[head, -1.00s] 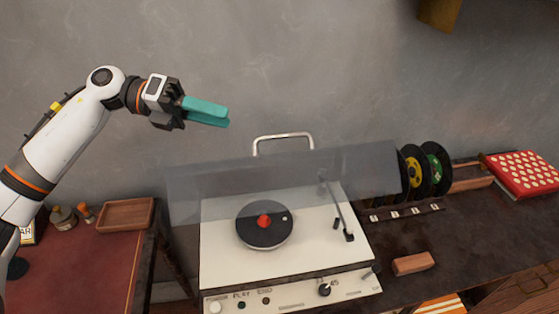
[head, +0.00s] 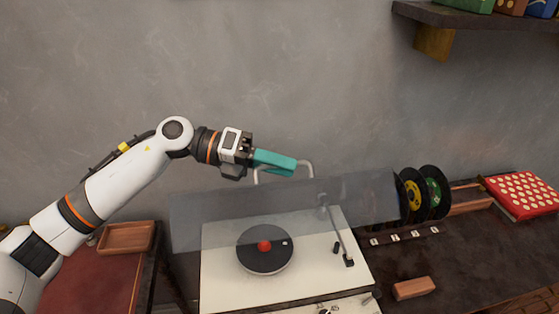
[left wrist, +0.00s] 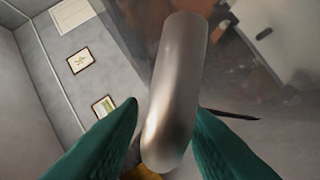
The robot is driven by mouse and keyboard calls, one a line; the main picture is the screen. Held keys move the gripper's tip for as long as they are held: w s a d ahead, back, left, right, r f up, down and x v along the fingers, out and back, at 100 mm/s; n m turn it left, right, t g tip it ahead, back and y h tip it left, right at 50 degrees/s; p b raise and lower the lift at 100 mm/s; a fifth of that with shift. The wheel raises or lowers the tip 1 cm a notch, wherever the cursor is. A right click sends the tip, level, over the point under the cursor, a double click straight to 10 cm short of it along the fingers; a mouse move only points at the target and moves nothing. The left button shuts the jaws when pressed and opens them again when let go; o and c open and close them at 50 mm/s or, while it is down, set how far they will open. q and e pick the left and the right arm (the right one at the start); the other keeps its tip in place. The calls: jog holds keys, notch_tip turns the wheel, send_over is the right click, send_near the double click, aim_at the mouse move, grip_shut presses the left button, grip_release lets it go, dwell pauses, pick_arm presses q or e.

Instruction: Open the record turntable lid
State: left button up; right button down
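The record turntable (head: 222,268) is a white box with a black record (head: 280,256) and a tonearm (head: 338,232). Its clear lid (head: 225,215) stands raised and tilted above the deck. A metal handle (head: 308,167) sticks up from the lid's upper edge. My left gripper (head: 294,166), with teal fingers, is at this handle in the head view and covers part of it. In the left wrist view, the handle (left wrist: 175,85) shows large between the two fingertips (left wrist: 167,110), which are apart. Any contact is unclear. My right gripper is not in view.
Reels (head: 432,190) stand in a rack right of the turntable, with a red dotted box (head: 522,194) farther right. A small wooden block (head: 414,288) lies on the dark table. A wooden tray (head: 126,237) is at left. A wall shelf (head: 470,22) hangs upper right.

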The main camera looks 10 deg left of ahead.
pick_arm(q)
grip_shut()
dwell(0.3)
jog(key=shift+w+r, duration=0.3)
jog(key=w+a+r+n+g+h+p, duration=0.1)
jog(key=w+a+r+n+h, duration=0.1)
jog(key=w, duration=0.7)
notch_tip(320, 180, up, 2)
jog(key=a+n, duration=0.1)
jog(key=n, duration=0.1)
jog(key=shift+w+a+n, duration=0.15)
jog(key=shift+w+n, duration=0.25)
grip_release()
